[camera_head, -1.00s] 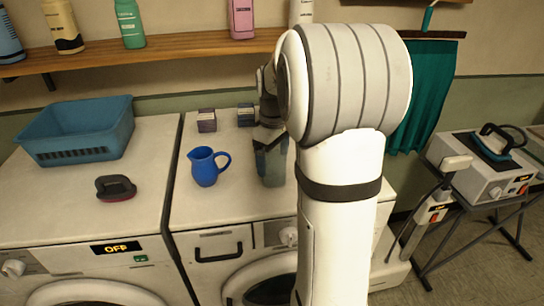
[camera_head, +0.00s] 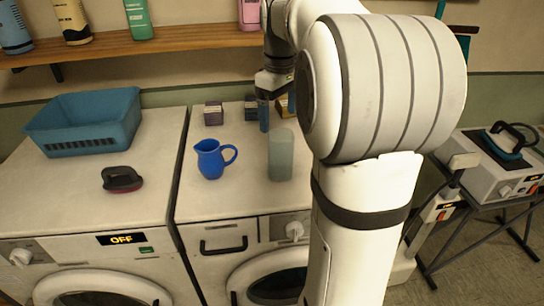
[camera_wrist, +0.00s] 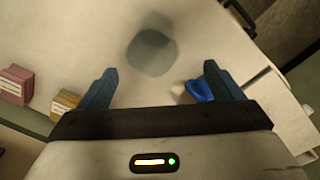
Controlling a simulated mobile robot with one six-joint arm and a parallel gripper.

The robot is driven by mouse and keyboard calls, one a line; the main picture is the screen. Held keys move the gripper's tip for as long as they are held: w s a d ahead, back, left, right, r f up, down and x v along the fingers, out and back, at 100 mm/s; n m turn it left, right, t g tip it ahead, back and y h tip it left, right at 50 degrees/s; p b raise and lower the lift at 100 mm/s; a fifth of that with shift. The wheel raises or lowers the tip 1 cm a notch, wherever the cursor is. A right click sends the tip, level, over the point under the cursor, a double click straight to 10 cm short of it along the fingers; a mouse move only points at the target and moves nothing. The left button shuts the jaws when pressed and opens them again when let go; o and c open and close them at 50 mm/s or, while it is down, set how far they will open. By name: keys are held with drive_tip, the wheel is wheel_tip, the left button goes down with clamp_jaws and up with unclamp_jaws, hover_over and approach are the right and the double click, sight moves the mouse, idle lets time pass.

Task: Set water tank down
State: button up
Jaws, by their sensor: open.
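The water tank (camera_head: 281,155), a translucent grey-green container, stands upright on top of the right-hand washing machine, to the right of a blue jug (camera_head: 210,159). In the wrist view the tank (camera_wrist: 152,52) shows from above, beyond the fingertips and apart from them. My gripper (camera_head: 264,115) is above and behind the tank in the head view, with part of it hidden by my arm. In the wrist view the two blue fingers of my gripper (camera_wrist: 157,86) are spread wide with nothing between them.
Small boxes (camera_head: 213,113) stand at the back of the machine top. A blue basket (camera_head: 84,121) and a dark brush (camera_head: 122,179) sit on the left machine. A wooden shelf (camera_head: 180,41) with bottles runs above. The machine top in front of the jug is clear.

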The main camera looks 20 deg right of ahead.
drive_tip(key=s+a+f+m+t, duration=0.1)
drive_tip(key=s+a+f, duration=0.2)
drive_tip(key=s, duration=0.3)
drive_tip(key=s+a+f+m+t, duration=0.1)
drive_tip(key=s+a+f+m, duration=0.1)
drive_tip(key=s+a+f, duration=0.2)
drive_tip(key=s+a+f+m+t, duration=0.1)
drive_tip(key=s+a+f+m, duration=0.1)
drive_tip(key=s+a, duration=0.3)
drive_tip(key=s+f, duration=0.1)
drive_tip(key=s, duration=0.3)
drive_tip(key=shift+s+a+f, duration=0.15)
drive_tip(key=shift+a+f, duration=0.15)
drive_tip(key=shift+a, duration=0.1)
